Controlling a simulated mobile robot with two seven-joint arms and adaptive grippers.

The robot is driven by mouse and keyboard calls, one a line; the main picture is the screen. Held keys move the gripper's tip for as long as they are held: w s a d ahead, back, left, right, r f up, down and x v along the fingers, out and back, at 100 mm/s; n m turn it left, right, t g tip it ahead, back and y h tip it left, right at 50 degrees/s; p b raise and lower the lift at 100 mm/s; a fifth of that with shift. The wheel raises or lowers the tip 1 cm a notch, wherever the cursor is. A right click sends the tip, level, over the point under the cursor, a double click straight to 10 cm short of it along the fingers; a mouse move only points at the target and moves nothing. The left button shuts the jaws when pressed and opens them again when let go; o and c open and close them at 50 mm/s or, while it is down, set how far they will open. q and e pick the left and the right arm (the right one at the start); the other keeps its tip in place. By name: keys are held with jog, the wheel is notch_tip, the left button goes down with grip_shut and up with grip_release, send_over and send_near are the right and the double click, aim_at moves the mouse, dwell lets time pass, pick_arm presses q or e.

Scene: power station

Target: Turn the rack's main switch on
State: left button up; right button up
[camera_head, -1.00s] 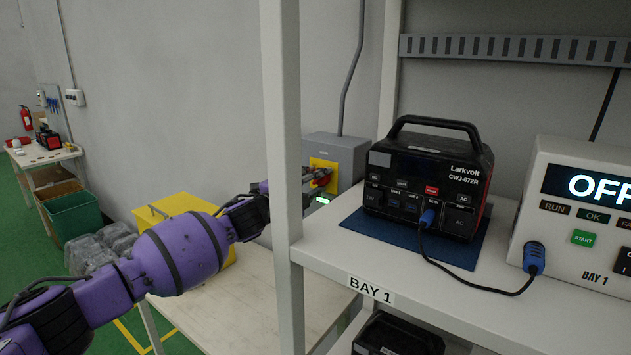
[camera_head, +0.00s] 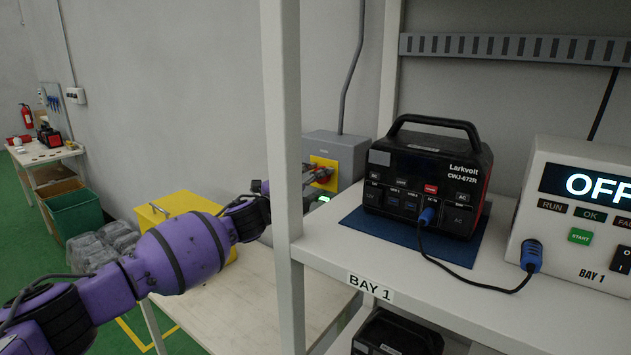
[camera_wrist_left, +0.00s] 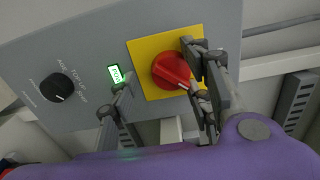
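The rack's main switch is a red rotary knob (camera_wrist_left: 172,70) on a yellow plate (camera_wrist_left: 141,53), on the front of a grey wall box (camera_head: 345,146). A pale mark on the knob points down and right in the left wrist view. My left gripper (camera_head: 313,176) is at the switch, partly hiding it in the head view. In the left wrist view my left gripper (camera_wrist_left: 160,82) is open, one finger on each side of the knob; the right finger overlaps the knob's edge. I cannot tell whether it touches. My right gripper is not in view.
The box also carries a black knob (camera_wrist_left: 57,87) and a small lit green display (camera_wrist_left: 116,74). A shelf upright (camera_head: 283,120) stands close beside my left forearm. A Larkvolt power station (camera_head: 428,180) and a tester reading OFF (camera_head: 585,215) occupy the shelf.

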pick_arm(q)
jog(key=shift+r, duration=0.1)
dwell(0.3)
jog(key=shift+s+r, duration=0.1)
jog(key=shift+s, duration=0.05)
jog(key=v, duration=1.2)
